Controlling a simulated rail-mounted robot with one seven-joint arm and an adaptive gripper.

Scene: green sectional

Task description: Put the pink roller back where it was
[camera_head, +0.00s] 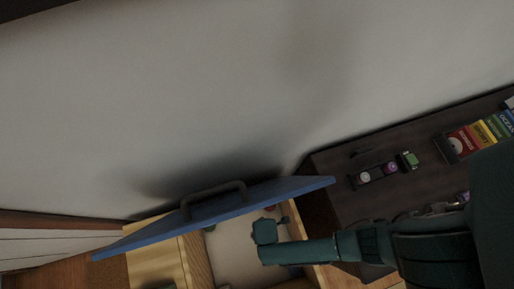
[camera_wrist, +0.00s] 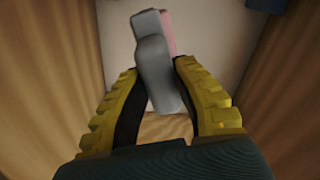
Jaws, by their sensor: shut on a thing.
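My gripper (camera_wrist: 158,70) has its two yellow, dark-padded fingers closed around a grey part of a slim object in the wrist view. A pink part (camera_wrist: 168,34) shows behind the grey part's upper right; I take the two together as the pink roller (camera_wrist: 154,52). In the head view my gripper (camera_head: 274,226) is over the opening of a wooden box (camera_head: 196,262) with a pale floor. The roller is too small and covered there to make out clearly.
A blue lid (camera_head: 290,191) with a dark handle (camera_head: 213,197) stands raised along the box's wall side. A dark cabinet top (camera_head: 420,183) at right bears a small tray (camera_head: 379,177) with items and a row of books (camera_head: 478,135). Wooden walls flank my gripper closely.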

